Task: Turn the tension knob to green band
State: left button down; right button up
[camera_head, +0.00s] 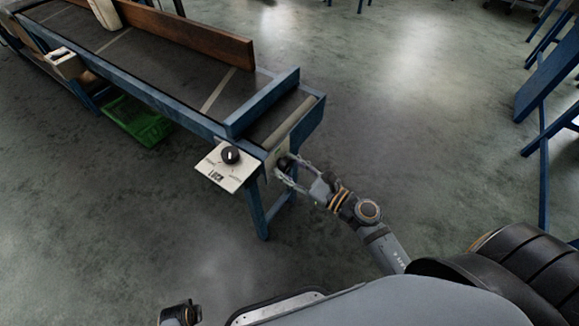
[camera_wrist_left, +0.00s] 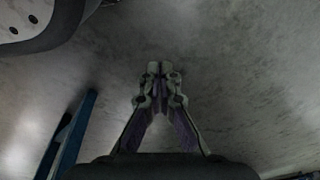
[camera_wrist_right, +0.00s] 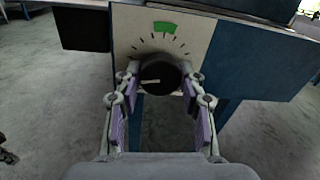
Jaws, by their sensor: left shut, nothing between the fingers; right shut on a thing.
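In the right wrist view the black tension knob (camera_wrist_right: 155,80) sits on a pale plate (camera_wrist_right: 125,24) with tick marks in an arc. The green band (camera_wrist_right: 165,28) is at the top of that arc. The knob's white pointer line lies nearly level and points left, away from the green band. My right gripper (camera_wrist_right: 157,78) is shut on the knob, a finger on each side. In the head view my right gripper (camera_head: 284,169) is at the end of the conveyor and partly hides the knob. My left gripper (camera_wrist_left: 160,72) is shut and empty above the floor.
The conveyor (camera_head: 150,65) has a blue frame and a wooden rail (camera_head: 190,35). A green crate (camera_head: 135,120) is beneath. Floor right of the conveyor is clear.

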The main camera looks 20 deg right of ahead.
pick_arm(q)
jog(key=shift+w+r, duration=0.1)
jog(key=shift+r, duration=0.05)
pick_arm(e)
jog(key=shift+c, duration=0.4)
